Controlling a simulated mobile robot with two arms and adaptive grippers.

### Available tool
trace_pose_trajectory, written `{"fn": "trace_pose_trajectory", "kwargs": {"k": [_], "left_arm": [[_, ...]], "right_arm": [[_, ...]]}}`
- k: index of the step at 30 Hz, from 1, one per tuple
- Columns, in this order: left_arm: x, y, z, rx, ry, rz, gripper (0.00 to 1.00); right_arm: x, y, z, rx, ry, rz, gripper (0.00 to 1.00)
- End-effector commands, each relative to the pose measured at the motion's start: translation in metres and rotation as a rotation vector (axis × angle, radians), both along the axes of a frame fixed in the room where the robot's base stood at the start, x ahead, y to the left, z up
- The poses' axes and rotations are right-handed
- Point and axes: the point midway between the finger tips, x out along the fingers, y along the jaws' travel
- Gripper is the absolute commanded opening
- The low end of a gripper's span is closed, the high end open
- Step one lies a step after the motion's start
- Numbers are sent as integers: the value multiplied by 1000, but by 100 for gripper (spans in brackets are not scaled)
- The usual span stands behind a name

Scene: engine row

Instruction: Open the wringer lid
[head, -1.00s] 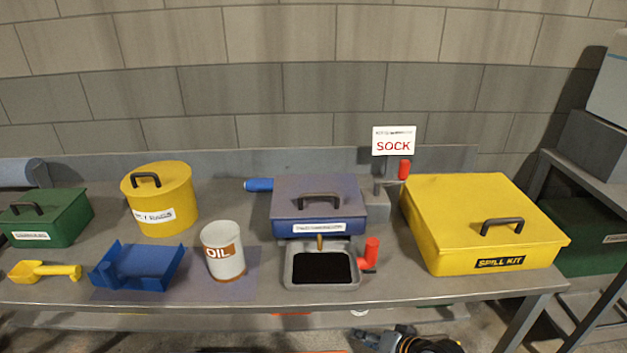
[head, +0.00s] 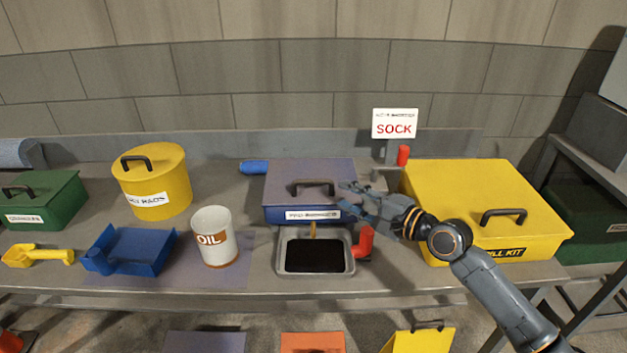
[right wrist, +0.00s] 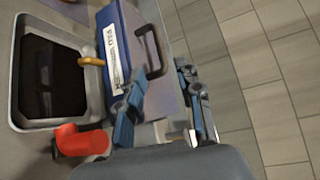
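The wringer is a blue box (head: 283,214) with a white label and a spout over a tray. Its grey-blue lid (head: 290,172) is down and has a black arched handle (head: 314,183). In the right wrist view the handle (right wrist: 155,55) stands just beyond my fingers. My right gripper (head: 348,198) is by the right front corner of the box, a little to the right of the handle. In the right wrist view the gripper (right wrist: 162,80) has its two fingers apart, with nothing held between them. My left gripper is not in view.
A drip tray (head: 282,262) with dark liquid stands before the box, with a red handle (head: 364,242) at its right. A yellow spill kit box (head: 455,190) stands right, under my arm. An oil can (head: 214,238) stands left. A SOCK sign (head: 394,123) stands behind.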

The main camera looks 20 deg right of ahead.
Motion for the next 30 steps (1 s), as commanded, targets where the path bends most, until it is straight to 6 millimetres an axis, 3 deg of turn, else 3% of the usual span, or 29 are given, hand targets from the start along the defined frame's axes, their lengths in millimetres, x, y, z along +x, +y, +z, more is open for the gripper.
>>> {"fn": "trace_pose_trajectory", "kwargs": {"k": [9,15,29,30], "left_arm": [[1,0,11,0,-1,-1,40],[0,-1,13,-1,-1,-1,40],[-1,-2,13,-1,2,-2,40],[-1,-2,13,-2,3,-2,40]], "right_arm": [[60,34,-7,1,0,0,36],[86,49,-12,-1,0,0,36],[96,55,-14,-4,0,1,36],[96,55,-15,-4,0,1,27]]}}
